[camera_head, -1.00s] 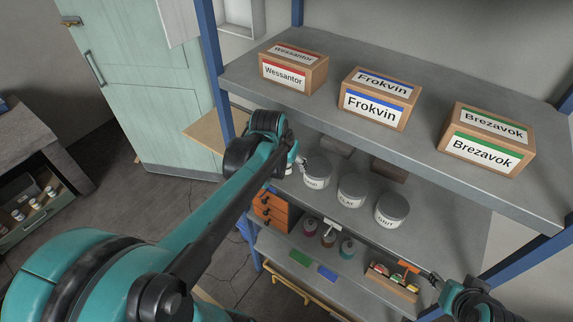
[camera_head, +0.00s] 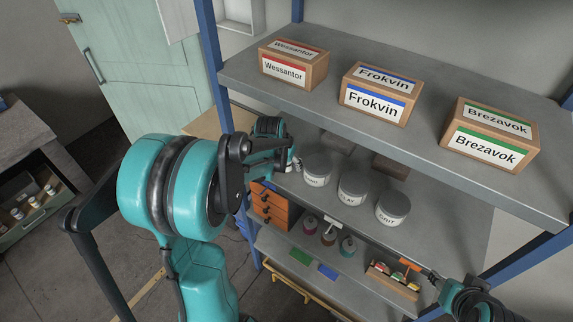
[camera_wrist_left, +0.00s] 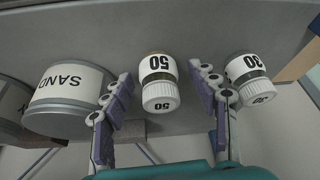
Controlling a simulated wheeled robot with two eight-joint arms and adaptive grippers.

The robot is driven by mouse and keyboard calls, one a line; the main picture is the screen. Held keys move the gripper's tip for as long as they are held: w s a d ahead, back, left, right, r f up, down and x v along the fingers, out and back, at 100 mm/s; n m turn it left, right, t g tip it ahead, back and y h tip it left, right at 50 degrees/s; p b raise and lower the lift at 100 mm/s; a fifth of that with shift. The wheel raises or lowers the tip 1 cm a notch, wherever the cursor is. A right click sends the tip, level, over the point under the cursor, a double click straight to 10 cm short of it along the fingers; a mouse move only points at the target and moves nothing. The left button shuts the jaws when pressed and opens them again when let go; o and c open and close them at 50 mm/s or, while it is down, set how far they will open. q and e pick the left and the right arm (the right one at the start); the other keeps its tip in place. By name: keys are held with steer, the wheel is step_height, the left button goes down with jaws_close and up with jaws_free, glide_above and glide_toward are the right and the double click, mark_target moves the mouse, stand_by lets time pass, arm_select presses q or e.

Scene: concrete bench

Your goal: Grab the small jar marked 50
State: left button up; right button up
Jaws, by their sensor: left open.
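In the left wrist view, upside down, a small jar marked 50 (camera_wrist_left: 157,68) with a white ribbed lid stands on the grey shelf. My left gripper (camera_wrist_left: 160,76) is open, with one purple-padded finger on each side of this jar. I cannot tell whether either finger touches it. A similar small jar marked 30 (camera_wrist_left: 244,68) stands just outside the right-hand finger. In the head view my left gripper (camera_head: 293,160) is at the left end of the middle shelf, and the small jars are mostly hidden there. My right gripper (camera_head: 432,276) is low at the right, too small to read.
A large jar labelled SAND (camera_wrist_left: 68,98) stands beside the left-hand finger. The head view shows large lidded jars, including a grey one (camera_head: 392,208), on the middle shelf. The upper shelf (camera_head: 425,148) with boxes overhangs them. A blue post (camera_head: 212,70) is close to my left arm.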

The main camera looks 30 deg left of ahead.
arm_select(q)
steer(key=c, duration=1.3)
steer(key=shift+o, duration=0.2)
